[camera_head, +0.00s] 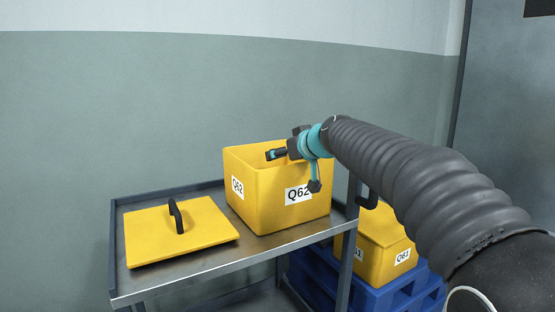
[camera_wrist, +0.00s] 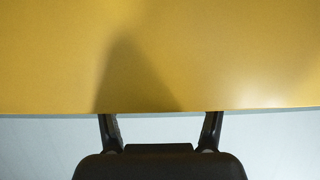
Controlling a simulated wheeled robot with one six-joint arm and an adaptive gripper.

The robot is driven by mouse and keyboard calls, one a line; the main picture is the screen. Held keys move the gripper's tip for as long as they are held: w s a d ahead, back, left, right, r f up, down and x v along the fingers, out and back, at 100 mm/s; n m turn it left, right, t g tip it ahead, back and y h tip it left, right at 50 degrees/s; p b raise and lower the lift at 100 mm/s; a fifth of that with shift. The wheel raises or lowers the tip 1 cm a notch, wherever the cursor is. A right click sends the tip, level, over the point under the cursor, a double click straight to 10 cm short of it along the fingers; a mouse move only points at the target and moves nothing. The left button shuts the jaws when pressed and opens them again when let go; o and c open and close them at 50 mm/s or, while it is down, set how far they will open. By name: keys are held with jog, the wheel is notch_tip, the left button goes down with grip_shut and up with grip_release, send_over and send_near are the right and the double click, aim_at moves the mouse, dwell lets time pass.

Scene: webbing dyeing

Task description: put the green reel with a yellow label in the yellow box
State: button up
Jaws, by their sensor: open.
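The yellow box (camera_head: 266,215), labelled Q62, stands open on the metal cart. No green reel with a yellow label shows in either view; the inside of the box is mostly hidden by its front walls and my gripper. My gripper (camera_head: 277,154) is at the box's rim, over its opening, at the end of my arm reaching in from the right. In the wrist view, my gripper (camera_wrist: 160,116) has its two fingers apart with nothing between them. A plain yellow surface (camera_wrist: 225,55) with a dark shadow fills most of that view.
A yellow lid (camera_head: 155,235) with a black handle lies left of the box on the cart (camera_head: 215,262). Below right, a yellow box (camera_head: 380,255) labelled Q61 sits on a blue pallet (camera_head: 405,298). A grey-green wall (camera_head: 120,110) stands behind.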

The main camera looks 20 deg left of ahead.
jog(key=v, duration=0.7)
jog(key=shift+s+d+r+b, duration=0.1)
jog(key=shift+d+r+b, duration=0.05)
jog(key=shift+b, duration=0.25)
jog(key=s+d+f+m+g+h, duration=0.1)
jog(key=s+d+f+m+h, duration=0.4)
jog(key=s+d+f, duration=0.8)
jog(key=s+d+f+m+g+h, duration=0.2)
jog(key=s+d+f+m+h, duration=0.2)
jog(key=s+d+f, duration=1)
jog(key=s+d+h, duration=0.1)
jog(key=s+d, duration=0.5)
jog(key=d, duration=0.2)
jog(key=shift+s+m, duration=0.3)
jog(key=shift+m, duration=0.1)
